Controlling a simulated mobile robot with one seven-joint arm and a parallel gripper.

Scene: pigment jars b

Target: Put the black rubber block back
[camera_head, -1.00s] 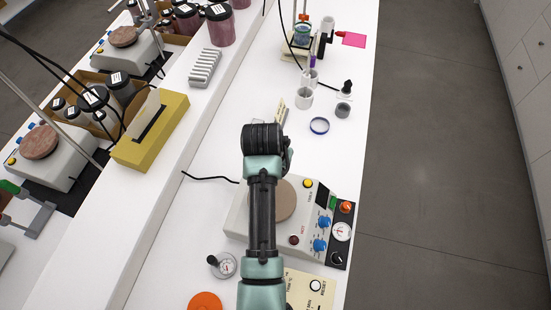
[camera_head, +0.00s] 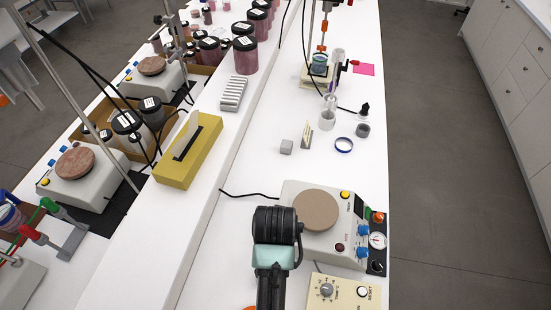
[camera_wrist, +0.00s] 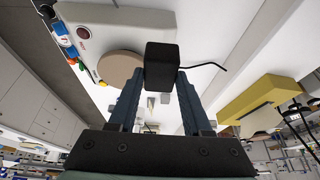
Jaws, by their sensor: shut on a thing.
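The black rubber block (camera_wrist: 161,62) is between the fingertips of my gripper (camera_wrist: 160,88) in the wrist view. The gripper is shut on it, and the block shows as a dark square-ended shape, clear of the things behind it. In the head view my black wrist and teal arm link are at the bottom centre, just left of the hotplate; the fingers and the block are hidden there.
A hotplate (camera_head: 352,232) with a round brown top stands right of my wrist. A yellow box (camera_head: 172,172) sits on the left ledge. White bench between is clear.

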